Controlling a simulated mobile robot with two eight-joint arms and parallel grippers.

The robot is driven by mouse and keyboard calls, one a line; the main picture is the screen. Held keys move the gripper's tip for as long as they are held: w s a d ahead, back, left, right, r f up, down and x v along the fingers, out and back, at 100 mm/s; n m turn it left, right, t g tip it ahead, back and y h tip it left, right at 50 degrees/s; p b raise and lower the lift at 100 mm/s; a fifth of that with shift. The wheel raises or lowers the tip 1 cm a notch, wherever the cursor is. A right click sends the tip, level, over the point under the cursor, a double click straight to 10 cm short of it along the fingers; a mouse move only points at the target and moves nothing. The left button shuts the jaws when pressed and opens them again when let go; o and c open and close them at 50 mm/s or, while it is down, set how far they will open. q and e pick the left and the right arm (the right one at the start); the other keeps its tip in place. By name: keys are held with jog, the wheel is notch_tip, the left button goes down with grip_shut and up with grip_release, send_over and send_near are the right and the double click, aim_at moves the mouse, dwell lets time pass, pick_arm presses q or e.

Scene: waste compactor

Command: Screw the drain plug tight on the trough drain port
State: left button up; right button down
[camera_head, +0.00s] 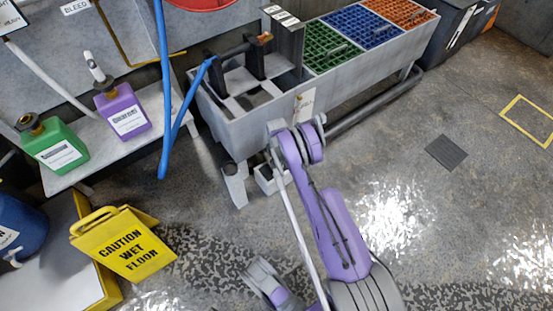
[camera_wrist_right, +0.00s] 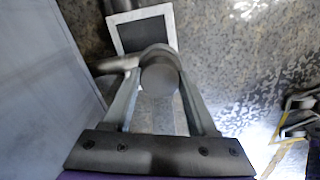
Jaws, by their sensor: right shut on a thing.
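The grey trough (camera_head: 250,125) stands at the top centre of the head view. My right arm reaches its front, and the arm hides the gripper's tips and the drain port there. In the right wrist view my right gripper (camera_wrist_right: 158,68) is shut on a round grey plug (camera_wrist_right: 160,78), its two fingers on either side of it. A short grey pipe stub (camera_wrist_right: 115,63) lies just left of the plug, beside the trough wall (camera_wrist_right: 45,80). I cannot tell how far the plug sits in the port. My left gripper (camera_head: 263,278) is low in the head view, away from the trough; its jaw gap is unclear.
A small pale square bin (camera_head: 268,181) stands on the floor under the plug; it shows in the wrist view (camera_wrist_right: 170,30). A blue hose (camera_head: 163,110) hangs left of the trough. A yellow caution sign (camera_head: 122,243) stands at left.

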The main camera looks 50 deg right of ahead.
jog(key=m, duration=0.3)
jog(key=shift+m, duration=0.4)
jog(key=m, duration=0.3)
jog(key=shift+m, duration=1)
jog(key=m, duration=0.5)
jog(key=shift+c, duration=0.6)
grip_release()
jog(key=shift+c, duration=0.4)
